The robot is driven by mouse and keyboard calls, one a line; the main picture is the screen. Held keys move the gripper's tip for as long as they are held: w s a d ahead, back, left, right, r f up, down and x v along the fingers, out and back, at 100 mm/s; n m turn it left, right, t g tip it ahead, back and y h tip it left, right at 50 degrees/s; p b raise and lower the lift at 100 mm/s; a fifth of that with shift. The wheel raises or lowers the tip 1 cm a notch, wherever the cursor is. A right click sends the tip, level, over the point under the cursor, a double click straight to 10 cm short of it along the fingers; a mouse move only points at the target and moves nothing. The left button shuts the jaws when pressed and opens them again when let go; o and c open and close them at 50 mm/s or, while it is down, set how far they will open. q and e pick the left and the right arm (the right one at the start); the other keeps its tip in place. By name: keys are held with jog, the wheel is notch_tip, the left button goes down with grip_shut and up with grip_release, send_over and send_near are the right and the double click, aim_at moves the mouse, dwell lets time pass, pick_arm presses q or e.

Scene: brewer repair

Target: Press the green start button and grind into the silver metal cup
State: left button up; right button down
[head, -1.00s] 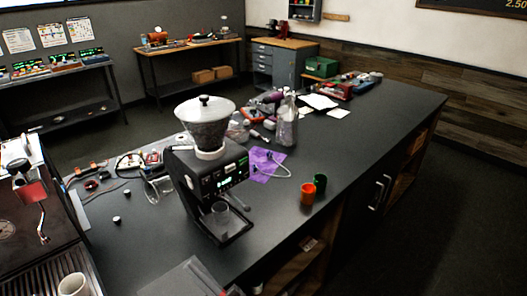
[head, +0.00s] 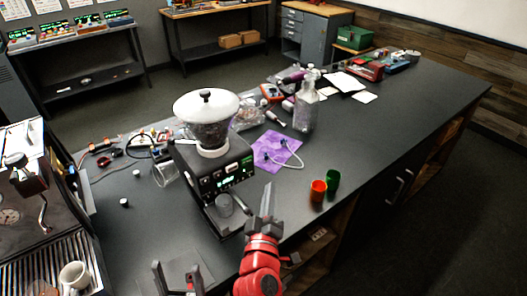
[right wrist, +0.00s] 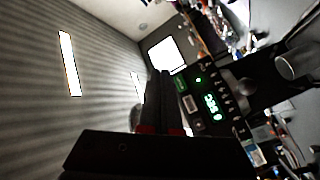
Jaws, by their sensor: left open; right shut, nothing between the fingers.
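The black grinder (head: 187,158) with a clear bean hopper (head: 209,132) stands on the dark counter. Its front panel (head: 226,178) has lit green marks; the panel (right wrist: 212,100) also shows close up in the right wrist view, with a green digital display and a small green light. The silver cup (head: 224,205) stands upright under the spout; it shows in the right wrist view (right wrist: 292,67) too. My right gripper (head: 268,190), on a red arm, is shut and empty, right of the grinder and apart from it. My left gripper (head: 176,268) is open and empty, in front of the grinder.
An espresso machine (head: 40,215) with a white cup (head: 75,276) is at left.

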aim_at(247, 161)
jog(key=shift+s+d+r+m+h, duration=0.25)
jog(key=shift+d+r+m+h, duration=0.15)
jog(key=shift+d+h, duration=0.15)
jog(key=shift+w+a, duration=0.85)
jog(key=shift+w, duration=0.35)
jog(key=shift+w+a, duration=0.9)
jog(key=shift+w, duration=0.35)
jog(key=shift+w+a, duration=0.85)
jog(key=shift+w, duration=0.35)
jog(key=shift+w+a+b, duration=0.25)
jog(key=shift+w+b, duration=0.05)
jog(key=shift+b, duration=0.15)
